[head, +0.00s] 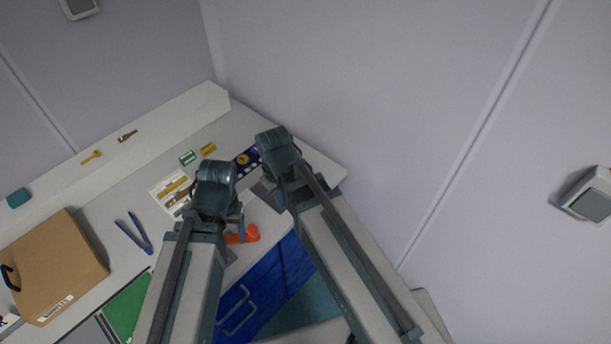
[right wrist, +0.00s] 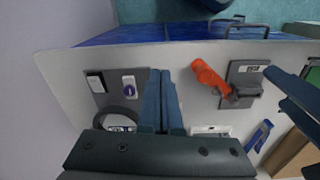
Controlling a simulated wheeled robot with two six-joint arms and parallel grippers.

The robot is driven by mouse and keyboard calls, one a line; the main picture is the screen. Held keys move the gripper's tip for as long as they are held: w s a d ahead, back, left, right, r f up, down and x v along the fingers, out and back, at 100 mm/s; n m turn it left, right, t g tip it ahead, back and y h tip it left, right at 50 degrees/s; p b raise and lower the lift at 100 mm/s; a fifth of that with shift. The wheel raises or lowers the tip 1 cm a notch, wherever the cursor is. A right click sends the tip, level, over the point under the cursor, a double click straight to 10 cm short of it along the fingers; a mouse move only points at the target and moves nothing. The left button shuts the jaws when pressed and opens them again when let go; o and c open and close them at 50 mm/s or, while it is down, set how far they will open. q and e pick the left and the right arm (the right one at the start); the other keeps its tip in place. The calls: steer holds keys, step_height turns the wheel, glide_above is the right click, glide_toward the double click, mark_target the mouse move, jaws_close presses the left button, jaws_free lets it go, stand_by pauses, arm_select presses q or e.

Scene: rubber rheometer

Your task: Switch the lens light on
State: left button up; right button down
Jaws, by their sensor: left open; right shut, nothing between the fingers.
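A dark grey plate (right wrist: 112,100) shows in the right wrist view, left of my right gripper's fingers. It carries a small black-and-white rocker switch (right wrist: 95,82), a white piece with a purple mark (right wrist: 129,86), and a round dark lens ring (right wrist: 103,112), partly hidden by my wrist. Whether the light is lit cannot be told. My right gripper (right wrist: 161,72) is shut and empty, its fingertips beside the plate's right edge; touching or apart cannot be told. My left gripper (head: 238,226) is open and empty, near an orange handle.
The orange handle (right wrist: 208,76) lies beside a grey labelled fixture (right wrist: 243,78). Blue drawers (head: 262,290) are below the bench. A wall stands behind.

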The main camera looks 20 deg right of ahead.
arm_select(q)
step_height(320, 180, up, 3)
steer(key=shift+f+p, duration=0.2)
steer(key=shift+p, duration=0.85)
arm_select(e)
steer(key=w+d+r+n+t+y, duration=0.1)
steer(key=w+d+r+t, duration=0.1)
steer(key=w+d, duration=1)
steer(key=shift+w+d+r+n+y, duration=0.2)
steer(key=shift+r+n+y, duration=0.15)
steer(key=shift+r, duration=0.3)
arm_select(q)
steer(key=shift+f, duration=0.1)
arm_select(e)
steer(key=shift+f, duration=0.15)
arm_select(q)
step_height(320, 180, down, 13)
steer(key=b, duration=1.3)
arm_select(e)
steer(key=x, duration=0.8)
steer(key=s+x, duration=0.1)
steer(key=x, duration=0.3)
steer(key=shift+d+f, duration=0.3)
steer(key=shift+f, duration=0.2)
arm_select(q)
steer(key=shift+f+b, duration=0.3)
steer(key=shift+b, duration=0.1)
arm_select(e)
steer(key=shift+f, duration=0.4)
